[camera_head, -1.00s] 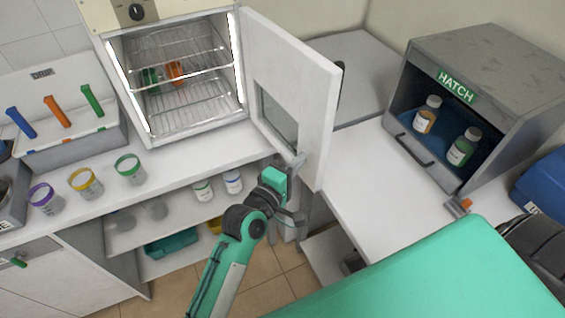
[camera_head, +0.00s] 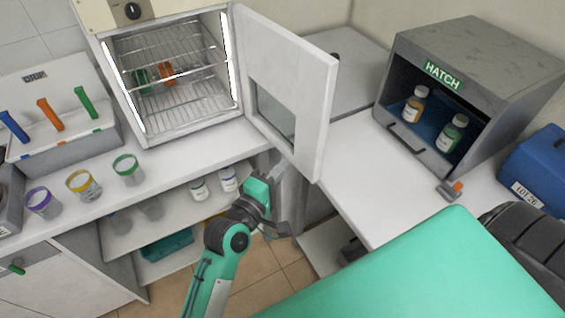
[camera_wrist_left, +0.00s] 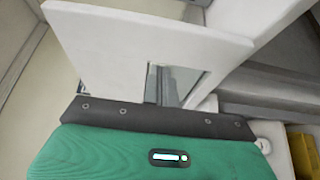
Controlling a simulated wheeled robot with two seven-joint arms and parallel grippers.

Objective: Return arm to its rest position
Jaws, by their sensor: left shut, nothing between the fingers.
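My left arm comes in from the bottom in the head view. Its gripper (camera_head: 277,172) is shut and empty, just below and left of the lower edge of the open oven door (camera_head: 310,100). It looks close to the door, but I cannot tell the exact gap. In the left wrist view the door (camera_wrist_left: 110,45) with its window lies straight ahead, above my green gripper housing. The oven (camera_head: 185,130) stands open with a green and an orange item on its wire rack. My right gripper is not in view.
The left counter holds cups with purple, yellow and green rims (camera_head: 128,168) and a rack of coloured handles (camera_head: 60,145). White bottles (camera_head: 199,189) stand on the shelf below. The hatch box (camera_head: 470,60) holds two bottles. The right counter (camera_head: 360,190) is mostly clear.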

